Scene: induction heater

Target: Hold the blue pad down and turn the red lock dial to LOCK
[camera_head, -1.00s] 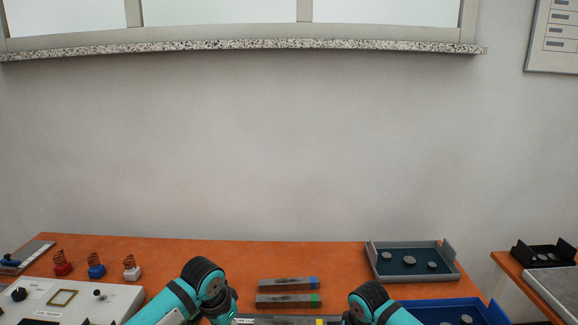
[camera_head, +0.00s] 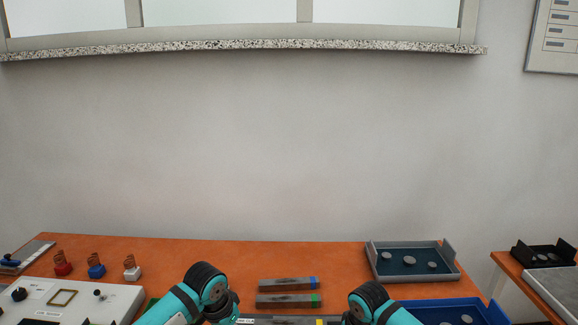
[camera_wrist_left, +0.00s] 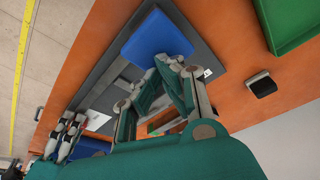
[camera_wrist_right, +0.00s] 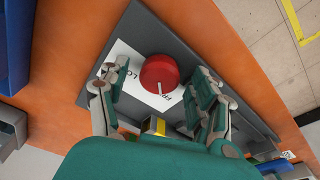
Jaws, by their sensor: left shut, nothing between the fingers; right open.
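The blue pad (camera_wrist_left: 155,36) sits on a grey plate (camera_wrist_left: 112,68) in the left wrist view. My left gripper (camera_wrist_left: 167,62) is shut and empty, its tips over the pad's near edge; I cannot tell whether they touch it. The round red lock dial (camera_wrist_right: 160,72) stands on a white label in the right wrist view. Its white mark points toward the partly hidden "FR" lettering; the "LO" lettering is at the left finger. My right gripper (camera_wrist_right: 160,80) is open, one finger on each side of the dial. The head view shows neither pad nor dial.
A green tray (camera_wrist_left: 295,22) and a small black block (camera_wrist_left: 261,84) lie near the plate. In the head view, marked bars (camera_head: 288,284) lie behind my arms. A grey tray (camera_head: 448,275) and a blue tray (camera_head: 405,303) are right; a white panel (camera_head: 120,297) is left.

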